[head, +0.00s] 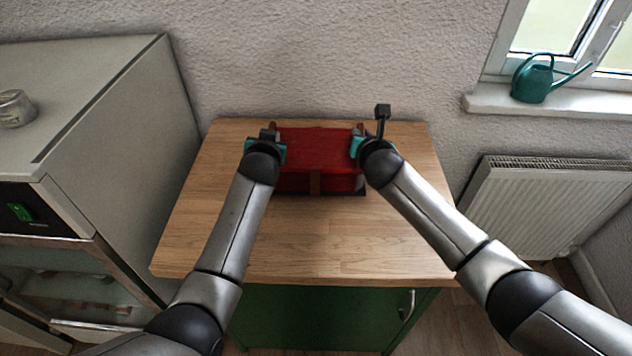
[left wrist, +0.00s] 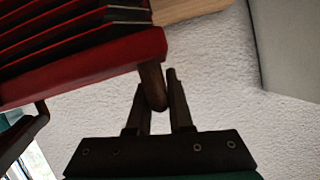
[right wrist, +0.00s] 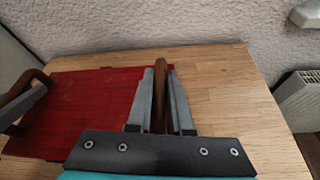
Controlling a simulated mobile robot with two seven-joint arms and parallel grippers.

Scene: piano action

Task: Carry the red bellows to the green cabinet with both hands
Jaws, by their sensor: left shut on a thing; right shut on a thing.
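The red bellows (head: 320,150) is over the wooden top of the green cabinet (head: 310,320), towards its back edge near the wall. I cannot tell whether it rests on the top or is just above it. My left gripper (head: 270,136) is at its left end, and the left wrist view shows its fingers (left wrist: 158,88) closed at a brown handle (left wrist: 151,84). My right gripper (head: 361,142) is at the right end. Its fingers (right wrist: 161,92) are shut on the other brown handle (right wrist: 160,112). Dark pleats (left wrist: 75,28) show in the left wrist view.
The front of the wooden top (head: 330,245) is bare. A tall grey appliance (head: 125,150) with a jar (head: 15,108) stands at left. A radiator (head: 545,205) and a sill with a teal watering can (head: 535,80) are at right. The wall is close behind.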

